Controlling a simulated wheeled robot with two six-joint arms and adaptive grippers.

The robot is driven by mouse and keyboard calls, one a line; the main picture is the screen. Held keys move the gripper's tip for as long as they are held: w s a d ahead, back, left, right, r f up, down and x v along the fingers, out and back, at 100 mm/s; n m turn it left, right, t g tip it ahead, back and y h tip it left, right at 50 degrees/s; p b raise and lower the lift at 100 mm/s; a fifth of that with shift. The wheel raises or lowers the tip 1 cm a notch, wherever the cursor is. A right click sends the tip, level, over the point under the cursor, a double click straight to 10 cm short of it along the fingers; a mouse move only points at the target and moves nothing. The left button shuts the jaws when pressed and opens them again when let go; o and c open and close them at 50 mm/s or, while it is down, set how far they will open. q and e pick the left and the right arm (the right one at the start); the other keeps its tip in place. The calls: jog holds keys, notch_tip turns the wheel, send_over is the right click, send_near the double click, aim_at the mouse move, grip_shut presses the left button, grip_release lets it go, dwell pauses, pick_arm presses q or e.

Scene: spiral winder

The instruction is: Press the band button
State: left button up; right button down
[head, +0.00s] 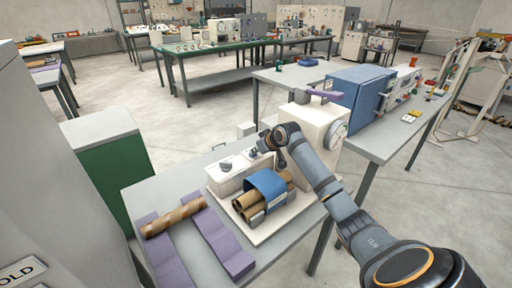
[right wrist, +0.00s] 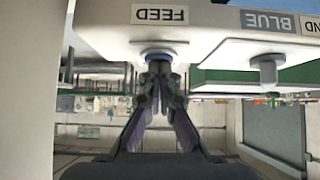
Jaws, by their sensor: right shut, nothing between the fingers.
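In the right wrist view, which is upside down, the panel (right wrist: 110,22) carries a FEED label (right wrist: 160,14), a grey BLUE label (right wrist: 268,22) and a cut-off label ending in "ND" (right wrist: 309,27). A grey button (right wrist: 267,68) sits by the BLUE and "ND" labels. Another button (right wrist: 157,54) sits by the FEED label. My right gripper (right wrist: 160,78) is shut and empty, its tips at the FEED button; I cannot tell whether they touch. In the head view my right gripper (head: 272,143) is over the white control box (head: 238,178). My left gripper is out of view.
Brown tubes (head: 246,200) lie under a blue band (head: 267,185) on a tray beside the control box. A cream machine with a dial (head: 311,117) stands just behind my right arm. A striped tube (head: 172,217) rests on purple supports (head: 219,240) at left.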

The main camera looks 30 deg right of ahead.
aim_at(255, 157)
jog(key=shift+s+f, duration=0.15)
jog(key=shift+f, duration=0.4)
jog(key=r+p, duration=0.5)
jog(key=shift+w+r, duration=0.1)
jog(key=shift+w, duration=0.15)
jog(key=shift+s+d+r, duration=0.1)
jog(key=shift+s+d, duration=0.1)
jog(key=shift+s, duration=0.35)
jog(key=b+v, duration=0.2)
jog(key=v, duration=0.7)
jog(key=shift+w+a+r, duration=0.15)
jog(key=shift+w+r, duration=0.05)
jog(key=shift+r, duration=0.05)
